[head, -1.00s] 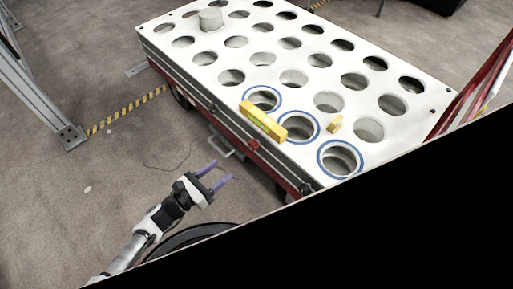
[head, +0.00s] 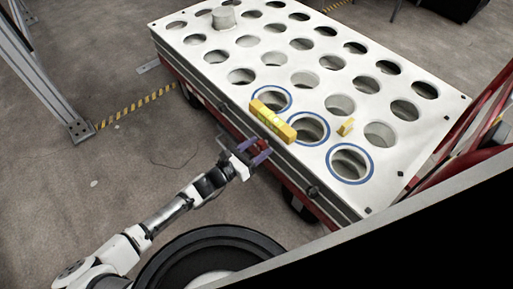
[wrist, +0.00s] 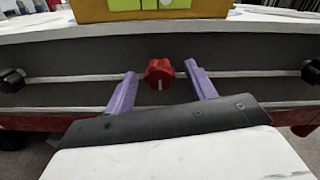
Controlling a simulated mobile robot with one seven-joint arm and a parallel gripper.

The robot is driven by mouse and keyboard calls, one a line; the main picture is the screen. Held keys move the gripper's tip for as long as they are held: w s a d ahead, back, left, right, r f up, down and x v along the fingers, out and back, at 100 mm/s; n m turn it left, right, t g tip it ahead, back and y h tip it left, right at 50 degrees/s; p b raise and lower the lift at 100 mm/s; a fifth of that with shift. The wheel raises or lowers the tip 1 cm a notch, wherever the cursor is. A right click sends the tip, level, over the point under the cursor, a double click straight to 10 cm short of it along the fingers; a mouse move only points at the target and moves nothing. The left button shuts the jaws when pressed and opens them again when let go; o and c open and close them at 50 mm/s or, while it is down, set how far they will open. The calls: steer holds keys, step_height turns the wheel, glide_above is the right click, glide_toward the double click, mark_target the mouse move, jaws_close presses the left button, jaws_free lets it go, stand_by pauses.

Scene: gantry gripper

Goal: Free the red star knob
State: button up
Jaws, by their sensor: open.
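The red star knob (wrist: 159,73) is on the side of the cart's table, on a light horizontal slot line, in the middle of the wrist view. My gripper (wrist: 162,80) is open, with one purple finger on each side of the knob and a gap on both sides. The fingertips reach about level with the knob; I cannot tell how deep they are around it. In the head view my gripper (head: 256,152) is at the table's near side edge, just below the yellow spirit level, and largely hides the knob.
The yellow level (head: 272,121) lies on the white perforated tabletop (head: 318,108) at its edge, right above the knob. Black knobs sit on the same side, left (wrist: 12,80) and right (wrist: 311,72). A small yellow block (head: 346,127) and a grey cylinder (head: 224,18) stand on top.

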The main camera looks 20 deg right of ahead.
steer(key=c, duration=1)
